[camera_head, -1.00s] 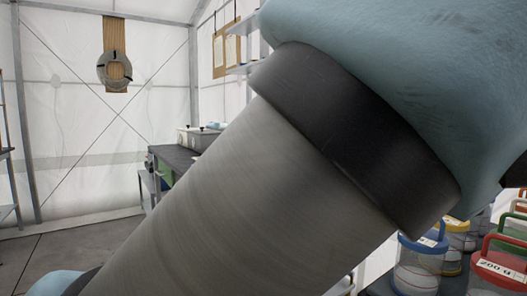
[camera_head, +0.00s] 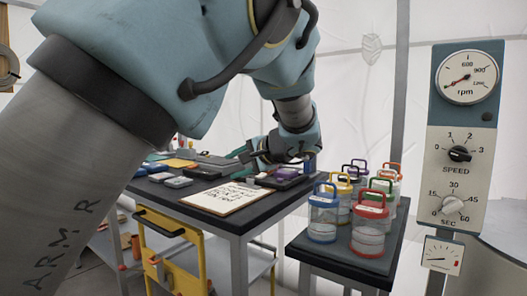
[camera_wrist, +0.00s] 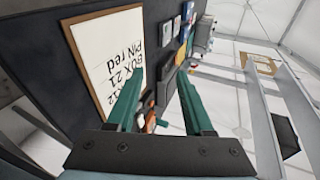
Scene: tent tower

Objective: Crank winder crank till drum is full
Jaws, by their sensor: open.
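No winder, crank or drum can be made out in either current view. My gripper (camera_wrist: 160,76) shows in the wrist view with its two teal fingers apart and nothing between them. Its fingers point over a dark bench (camera_wrist: 45,75) and a clipboard with writing (camera_wrist: 105,50). In the head view my arm reaches over the same bench (camera_head: 190,205), and the gripper itself is mostly hidden by the wrist.
A control panel (camera_head: 456,180) with an rpm dial (camera_head: 468,78), a speed knob (camera_head: 459,154) and a seconds knob (camera_head: 452,205) stands at right. Lidded jars, one blue-rimmed (camera_head: 322,215), one red-rimmed (camera_head: 370,222), crowd a small table (camera_head: 325,255). A yellow cart (camera_head: 185,265) stands under the bench.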

